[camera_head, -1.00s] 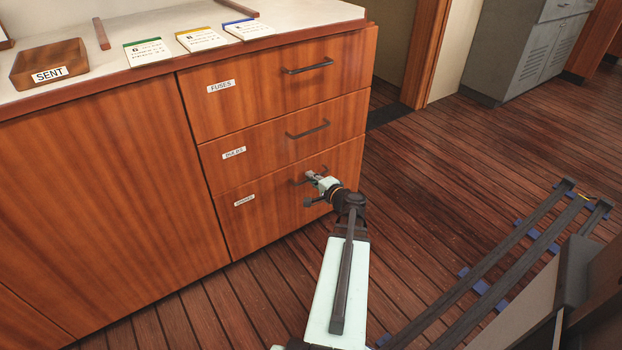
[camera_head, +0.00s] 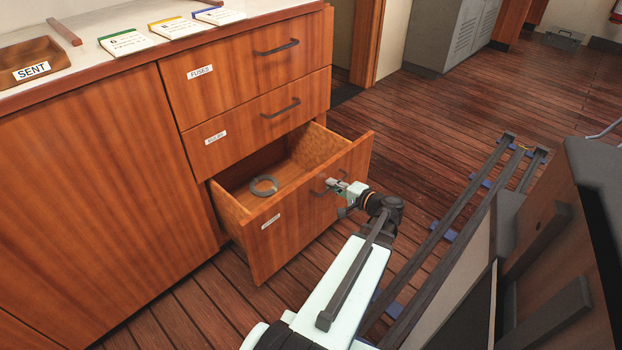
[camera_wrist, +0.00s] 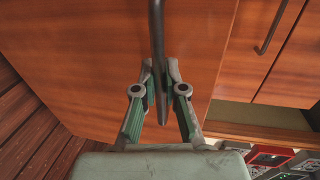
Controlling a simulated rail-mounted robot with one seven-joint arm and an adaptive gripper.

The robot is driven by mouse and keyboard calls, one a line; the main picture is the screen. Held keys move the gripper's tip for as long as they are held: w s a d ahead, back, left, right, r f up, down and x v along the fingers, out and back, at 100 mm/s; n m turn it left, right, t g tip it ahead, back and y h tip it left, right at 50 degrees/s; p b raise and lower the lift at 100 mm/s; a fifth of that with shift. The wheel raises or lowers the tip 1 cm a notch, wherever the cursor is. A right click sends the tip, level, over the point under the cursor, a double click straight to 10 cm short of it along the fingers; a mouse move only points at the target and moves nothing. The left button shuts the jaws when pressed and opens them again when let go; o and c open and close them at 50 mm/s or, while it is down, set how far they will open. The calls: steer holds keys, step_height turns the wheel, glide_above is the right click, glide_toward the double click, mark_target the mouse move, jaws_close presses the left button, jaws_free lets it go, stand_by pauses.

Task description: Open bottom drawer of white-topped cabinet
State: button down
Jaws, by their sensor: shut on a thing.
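The white-topped cabinet (camera_head: 100,155) stands at the left in the head view, with three drawers at its right end. Its bottom drawer (camera_head: 285,232) is pulled well out, and a grey ring (camera_head: 264,186) lies inside. My gripper (camera_head: 332,184) is at the drawer's front, shut on the dark bar handle (camera_head: 317,193). In the wrist view the fingers (camera_wrist: 161,95) close around the handle (camera_wrist: 157,35), which runs up the picture against the wooden front. The middle drawer (camera_head: 260,118) and the top drawer (camera_head: 240,68) are closed.
Dark floor rails (camera_head: 460,205) run along the right. A grey metal cabinet (camera_head: 450,35) stands at the back. A wooden tray labelled SENT (camera_head: 30,62) and several notepads (camera_head: 125,41) lie on the white top. Plank floor is clear beyond the drawer.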

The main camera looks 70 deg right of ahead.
steer(key=f+v, duration=0.1)
steer(key=v, duration=0.6)
steer(key=shift+f, duration=0.25)
steer(key=shift+s, duration=0.15)
steer(key=c, duration=1.2)
jaws_free()
steer(key=v, duration=1.2)
steer(key=shift+s, duration=0.1)
